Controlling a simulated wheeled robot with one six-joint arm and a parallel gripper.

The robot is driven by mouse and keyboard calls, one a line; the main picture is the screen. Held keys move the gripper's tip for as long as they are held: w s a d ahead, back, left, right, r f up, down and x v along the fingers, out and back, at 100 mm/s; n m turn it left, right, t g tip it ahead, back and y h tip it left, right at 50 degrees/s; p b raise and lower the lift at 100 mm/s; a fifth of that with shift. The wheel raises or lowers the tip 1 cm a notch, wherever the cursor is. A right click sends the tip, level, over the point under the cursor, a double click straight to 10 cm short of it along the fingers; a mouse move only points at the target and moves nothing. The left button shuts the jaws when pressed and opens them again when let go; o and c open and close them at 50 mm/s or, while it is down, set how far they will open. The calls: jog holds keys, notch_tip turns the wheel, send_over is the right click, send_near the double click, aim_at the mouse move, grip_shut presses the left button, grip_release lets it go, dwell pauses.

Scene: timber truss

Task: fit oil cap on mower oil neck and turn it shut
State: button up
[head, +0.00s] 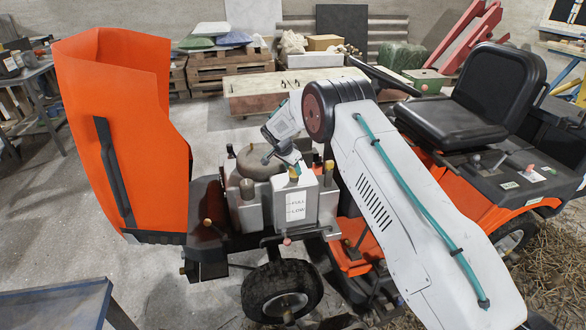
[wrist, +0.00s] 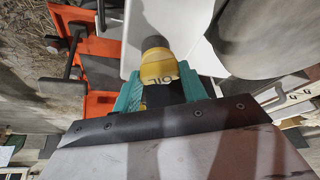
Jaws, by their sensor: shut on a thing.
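The oil cap (wrist: 160,70) is yellow with dark "OIL" lettering and sits between the teal fingers of my gripper (wrist: 160,88) in the wrist view. My gripper is shut on it. A dark round neck (wrist: 155,42) shows directly beyond the cap and in line with it; I cannot tell whether the cap is seated or only close. In the head view my gripper (head: 291,162) points down at the mower's exposed engine, with a bit of yellow (head: 294,174) below it above the white tank. The arm hides part of the engine there.
The white tank (head: 296,207) carries a FULL/LOW label. A yellow-topped post (head: 328,169) stands close on its right, and a grey round engine housing (head: 258,165) on its left. The orange hood (head: 125,130) stands open at left; the black seat (head: 480,95) is at right.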

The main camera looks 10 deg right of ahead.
jog(key=shift+w+m+g, duration=0.1)
jog(key=shift+m+g, duration=0.4)
jog(key=shift+m, duration=0.7)
jog(key=o, duration=1.8)
jog(key=shift+r, duration=0.1)
jog(key=shift+r, duration=2.9)
